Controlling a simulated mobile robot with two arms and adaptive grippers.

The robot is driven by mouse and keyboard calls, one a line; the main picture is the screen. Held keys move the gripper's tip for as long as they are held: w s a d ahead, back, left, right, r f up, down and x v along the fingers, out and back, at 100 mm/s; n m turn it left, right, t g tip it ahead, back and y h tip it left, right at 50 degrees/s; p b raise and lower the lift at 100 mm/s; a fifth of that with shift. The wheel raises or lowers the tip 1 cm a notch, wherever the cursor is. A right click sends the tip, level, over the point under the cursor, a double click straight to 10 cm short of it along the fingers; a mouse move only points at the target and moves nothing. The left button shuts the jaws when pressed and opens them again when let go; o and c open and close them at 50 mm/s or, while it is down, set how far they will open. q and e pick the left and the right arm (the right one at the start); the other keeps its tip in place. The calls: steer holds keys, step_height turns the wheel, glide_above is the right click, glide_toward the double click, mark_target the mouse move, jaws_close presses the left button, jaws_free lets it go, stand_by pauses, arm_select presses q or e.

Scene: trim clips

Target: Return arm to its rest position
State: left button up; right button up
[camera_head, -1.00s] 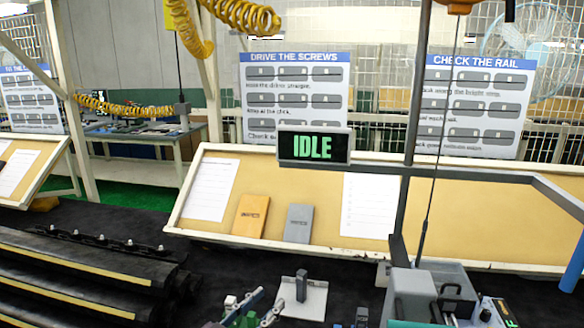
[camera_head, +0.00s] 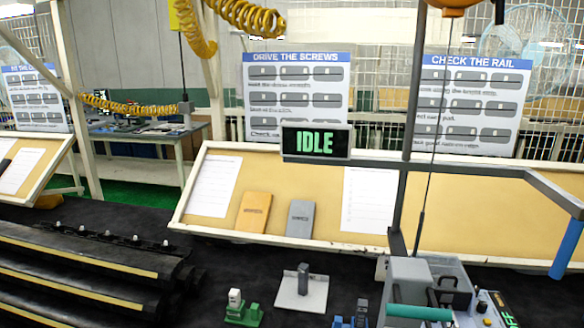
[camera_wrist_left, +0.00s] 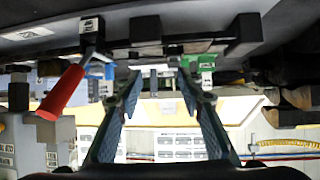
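My left gripper (camera_wrist_left: 160,82) shows in the left wrist view with its two dark fingers apart and nothing between them. It is out of the head view. A green clip (camera_head: 243,314) with a white top stands on the black surface at the bottom of the head view; a green part (camera_wrist_left: 200,64) also shows beyond the fingers in the wrist view. A blue clip (camera_head: 350,319) is cut off by the bottom edge of the head view. My right gripper is in neither view.
A white plate with a grey post (camera_head: 302,292) stands between the clips. A grey machine (camera_head: 415,285) is at the right, and black rails (camera_head: 90,265) lie at the left. A sign (camera_head: 315,144) reads IDLE above a tan board (camera_head: 270,180).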

arm_select(q)
steer(key=s+a+f+n+g+y, duration=0.1)
steer(key=s+a+f+g, duration=0.2)
steer(key=s, duration=0.5)
steer(key=s+a+f+g+y, duration=0.1)
steer(key=s+a+f+g, duration=0.15)
steer(key=s, duration=0.55)
steer(key=s+a+f+n+g+y, duration=0.1)
steer(key=s+a+f+g+y, duration=0.2)
steer(key=s, duration=0.5)
step_height(320, 180, down, 32)
steer(key=s+h+b, duration=0.1)
steer(key=s+b, duration=0.1)
steer(key=b, duration=0.4)
steer(key=s+a+f+g+b, duration=0.1)
steer(key=s+f+b, duration=0.1)
steer(key=s+f, duration=0.6)
steer(key=s+a+f+g+b, duration=0.1)
steer(key=s+a+f+b, duration=0.1)
steer(key=s+f, duration=0.6)
step_height(320, 180, down, 4)
steer(key=shift+s+a+f+m, duration=0.1)
steer(key=shift+s+a+m, duration=0.2)
steer(key=shift+s+m, duration=0.1)
